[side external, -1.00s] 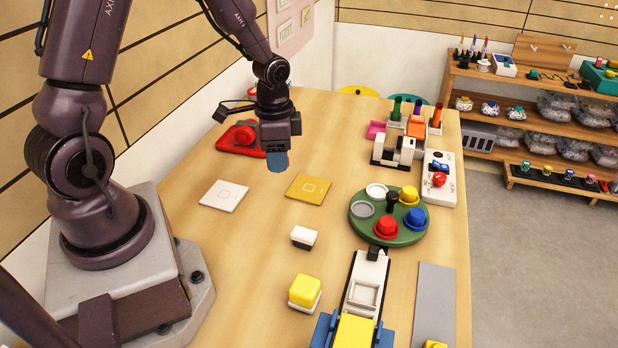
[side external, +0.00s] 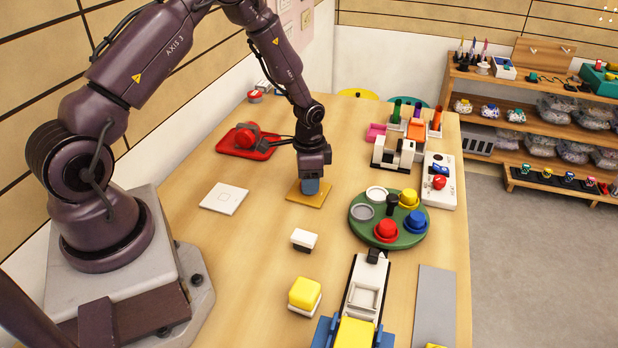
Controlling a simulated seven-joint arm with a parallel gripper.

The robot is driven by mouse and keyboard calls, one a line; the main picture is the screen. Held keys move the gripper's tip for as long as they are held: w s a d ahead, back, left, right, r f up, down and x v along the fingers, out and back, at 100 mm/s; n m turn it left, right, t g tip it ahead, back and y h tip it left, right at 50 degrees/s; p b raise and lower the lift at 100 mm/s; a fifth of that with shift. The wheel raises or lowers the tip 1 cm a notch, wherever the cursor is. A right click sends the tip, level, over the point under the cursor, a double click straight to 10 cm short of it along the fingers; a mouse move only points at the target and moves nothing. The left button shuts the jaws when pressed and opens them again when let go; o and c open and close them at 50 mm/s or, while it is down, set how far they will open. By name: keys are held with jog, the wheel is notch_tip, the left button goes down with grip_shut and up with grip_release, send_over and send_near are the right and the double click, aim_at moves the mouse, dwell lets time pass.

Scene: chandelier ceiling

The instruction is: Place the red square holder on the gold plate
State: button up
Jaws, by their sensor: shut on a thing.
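My gripper (side external: 312,176) is over the gold plate (side external: 295,197), pointing down. It is shut on a small blue piece (side external: 311,186), which is low at the plate; I cannot tell whether it touches. The gold plate is a flat square lying on the table, partly hidden by the gripper and the piece. A red square tray-like holder (side external: 228,148) lies at the back left of the table with a round red part (side external: 246,137) on it.
A white square plate (side external: 224,198) lies left of the gold plate. A green round tray (side external: 402,238) with colored knobs stands to the right. A small white block (side external: 304,238) and a yellow-topped block (side external: 305,293) stand in front. Bare table lies around the gold plate.

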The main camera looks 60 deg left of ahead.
jog(key=shift+f, duration=0.2)
jog(key=o, duration=0.9)
jog(key=shift+r, duration=0.1)
notch_tip(320, 180, up, 12)
jog(key=shift+r, duration=0.15)
